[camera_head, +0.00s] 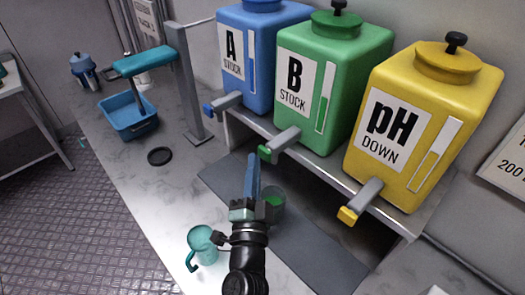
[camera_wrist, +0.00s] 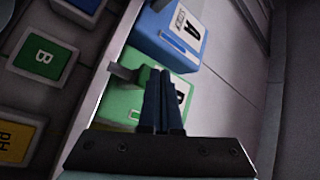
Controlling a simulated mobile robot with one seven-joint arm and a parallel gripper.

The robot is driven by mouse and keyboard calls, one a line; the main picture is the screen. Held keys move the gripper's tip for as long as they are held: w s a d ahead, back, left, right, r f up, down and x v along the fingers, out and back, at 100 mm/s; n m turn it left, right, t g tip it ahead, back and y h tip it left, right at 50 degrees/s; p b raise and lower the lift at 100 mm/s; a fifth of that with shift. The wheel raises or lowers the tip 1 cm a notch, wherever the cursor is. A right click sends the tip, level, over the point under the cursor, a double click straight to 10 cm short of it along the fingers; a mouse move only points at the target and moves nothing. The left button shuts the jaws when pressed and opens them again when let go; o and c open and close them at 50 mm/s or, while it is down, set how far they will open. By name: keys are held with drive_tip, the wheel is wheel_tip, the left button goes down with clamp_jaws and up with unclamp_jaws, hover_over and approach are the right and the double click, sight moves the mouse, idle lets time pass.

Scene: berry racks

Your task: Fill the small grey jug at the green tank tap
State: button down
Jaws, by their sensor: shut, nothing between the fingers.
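The green tank (camera_head: 335,75), labelled B STOCK, stands on a raised shelf. Its grey tap (camera_head: 285,138) ends in a green lever (camera_head: 264,154). My gripper (camera_head: 252,158) is shut and empty, its blue fingertips just left of the lever; I cannot tell whether they touch it. A small greyish jug (camera_head: 279,211) with green inside stands below the tap, partly hidden by my gripper. In the wrist view, my shut fingers (camera_wrist: 163,80) overlap the green tank (camera_wrist: 120,103), with the tap (camera_wrist: 124,72) close to their left.
A blue tank (camera_head: 262,60) and a yellow tank (camera_head: 430,120) flank the green one. A teal mug (camera_head: 201,242) stands left of my arm. A black disc (camera_head: 160,156), a blue basket (camera_head: 125,120) and a grey post (camera_head: 187,95) are farther left on the bench.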

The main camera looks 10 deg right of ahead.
drive_tip(key=shift+s+a, duration=0.15)
drive_tip(key=shift+a, duration=0.1)
drive_tip(key=s+a+p, duration=0.1)
drive_tip(key=a, duration=0.1)
drive_tip(key=s+a+p, duration=0.2)
idle(0.5)
idle(0.4)
